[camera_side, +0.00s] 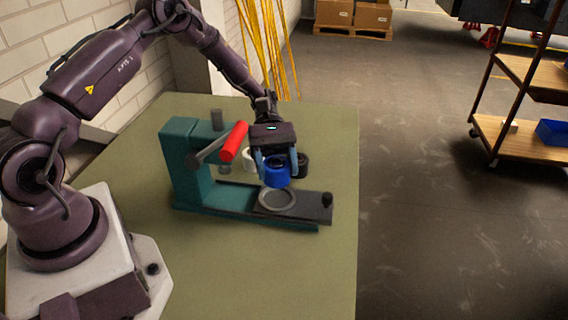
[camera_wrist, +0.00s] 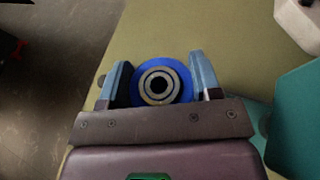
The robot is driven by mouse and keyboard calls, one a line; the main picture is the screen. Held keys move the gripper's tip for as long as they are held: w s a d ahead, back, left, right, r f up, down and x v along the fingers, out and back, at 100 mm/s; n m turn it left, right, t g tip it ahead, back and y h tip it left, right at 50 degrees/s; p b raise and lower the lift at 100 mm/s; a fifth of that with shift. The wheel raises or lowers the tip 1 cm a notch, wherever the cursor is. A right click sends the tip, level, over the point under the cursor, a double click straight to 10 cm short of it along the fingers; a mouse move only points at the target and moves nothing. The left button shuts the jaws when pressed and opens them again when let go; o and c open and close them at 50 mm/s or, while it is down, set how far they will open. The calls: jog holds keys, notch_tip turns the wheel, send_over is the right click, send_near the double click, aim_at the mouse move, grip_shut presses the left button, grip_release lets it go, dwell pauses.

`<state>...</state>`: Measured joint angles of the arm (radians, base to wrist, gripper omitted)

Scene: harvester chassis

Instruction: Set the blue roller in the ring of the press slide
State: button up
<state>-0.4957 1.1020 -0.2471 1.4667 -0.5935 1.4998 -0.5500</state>
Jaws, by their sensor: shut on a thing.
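My gripper (camera_side: 279,167) is shut on the blue roller (camera_side: 277,178), with a blue-grey finger on either side of it. In the wrist view the roller (camera_wrist: 161,81) shows its grey centre bore between the two fingertips. In the side view the roller appears just behind and above the grey ring (camera_side: 277,198) on the dark press slide (camera_side: 305,207). The roller looks upright; its exact height over the slide is hard to tell. The ring looks empty. The teal press (camera_side: 187,165) stands at the left, with a red-handled lever (camera_side: 233,142).
A black knob (camera_side: 327,199) rises at the slide's right end. The green table (camera_side: 200,270) is clear in front of the press.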

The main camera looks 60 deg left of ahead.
aim_at(277, 182)
jog(key=shift+f, duration=2.2)
jog(key=shift+f, duration=0.75)
dwell(1.5)
jog(key=o, duration=1.1)
jog(key=shift+c, duration=0.2)
jog(key=v, duration=1.3)
jog(key=shift+r, duration=0.1)
